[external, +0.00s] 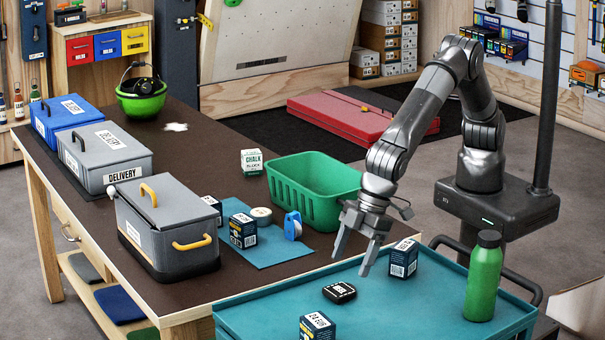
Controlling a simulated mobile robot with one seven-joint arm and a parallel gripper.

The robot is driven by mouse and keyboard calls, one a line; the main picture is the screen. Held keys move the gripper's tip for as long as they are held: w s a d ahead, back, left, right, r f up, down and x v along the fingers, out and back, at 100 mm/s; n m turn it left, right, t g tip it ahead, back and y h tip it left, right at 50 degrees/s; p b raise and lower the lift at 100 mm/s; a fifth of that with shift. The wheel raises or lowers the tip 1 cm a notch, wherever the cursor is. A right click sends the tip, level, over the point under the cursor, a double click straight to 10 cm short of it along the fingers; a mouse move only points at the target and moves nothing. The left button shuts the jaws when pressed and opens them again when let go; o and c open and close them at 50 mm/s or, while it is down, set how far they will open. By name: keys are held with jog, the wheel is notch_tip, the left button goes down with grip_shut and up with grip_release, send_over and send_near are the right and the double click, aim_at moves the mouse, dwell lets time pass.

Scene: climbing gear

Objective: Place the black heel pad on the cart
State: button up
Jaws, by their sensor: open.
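A small black pad (339,292) with white marks on top lies flat on the teal cart top (420,310); it looks like the black heel pad. My gripper (352,264) points down over the cart's back left part, just behind and above the pad. Its fingers are spread apart with nothing between them, and they do not touch the pad.
On the cart stand a green bottle (483,277), a dark blue box (403,259) behind the pad and another box (317,327) in front. The brown table (250,289) adjoins at left, with a green basket (300,197), a blue mat (272,248) and grey delivery bins (168,225).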

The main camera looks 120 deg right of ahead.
jog(key=s+d+r, duration=0.5)
jog(key=d+r, duration=0.1)
jog(key=r, duration=0.2)
jog(key=s+d+r, duration=0.6)
jog(key=r, duration=0.3)
jog(key=s+d+r, duration=0.5)
jog(key=s+d, duration=0.3)
jog(key=s, duration=0.3)
jog(key=s+d+f, duration=0.1)
jog(key=s+d, duration=0.2)
jog(key=s, duration=0.5)
jog(key=s+d+f, duration=0.1)
jog(key=s+d, duration=0.1)
jog(key=s, duration=0.6)
jog(key=s+d+f+t, duration=0.1)
jog(key=s+d, duration=0.2)
jog(key=s, duration=0.5)
jog(key=shift+s+d, duration=0.2)
jog(key=shift+d, duration=0.1)
